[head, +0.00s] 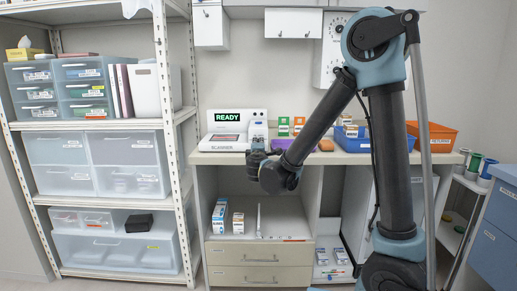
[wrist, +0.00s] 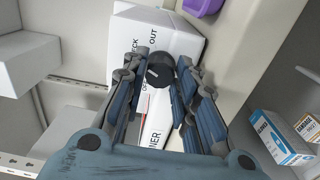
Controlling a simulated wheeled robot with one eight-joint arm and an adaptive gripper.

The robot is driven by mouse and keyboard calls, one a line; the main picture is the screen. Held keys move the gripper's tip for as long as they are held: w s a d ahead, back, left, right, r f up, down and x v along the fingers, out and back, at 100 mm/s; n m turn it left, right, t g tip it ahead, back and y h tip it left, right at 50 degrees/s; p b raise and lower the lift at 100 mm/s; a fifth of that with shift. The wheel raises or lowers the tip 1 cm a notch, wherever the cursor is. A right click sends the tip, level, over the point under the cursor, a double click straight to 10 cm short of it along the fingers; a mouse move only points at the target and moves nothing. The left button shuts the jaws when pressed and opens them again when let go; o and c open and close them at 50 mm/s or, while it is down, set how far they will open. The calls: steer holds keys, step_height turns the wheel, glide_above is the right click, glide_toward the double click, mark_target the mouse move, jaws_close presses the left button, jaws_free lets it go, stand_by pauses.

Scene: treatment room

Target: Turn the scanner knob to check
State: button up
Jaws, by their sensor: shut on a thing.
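The white scanner (head: 224,141) stands on the counter, and its dark screen (head: 228,117) reads READY in green. In the wrist view, the scanner's white face (wrist: 178,38) carries the printed word OUT, a word ending in CK that is partly hidden, and other partly covered lettering. The round black knob (wrist: 159,71) sits on this face between my fingers. My gripper (wrist: 162,65) is shut on the knob, one finger on each side. In the head view, my gripper (head: 258,153) is at the scanner's front, and the knob is hidden. The knob's exact pointing direction is unclear.
The counter (head: 215,158) also holds small boxes (head: 284,126), a blue bin (head: 350,143) and an orange bin (head: 435,136). The open shelf below holds medicine boxes (head: 219,216). A white shelf rack (head: 180,180) with drawers stands at the left.

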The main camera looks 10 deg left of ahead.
steer(key=shift+d+f, duration=0.1)
steer(key=o, duration=1.1)
steer(key=v, duration=1.2)
steer(key=shift+w, duration=0.1)
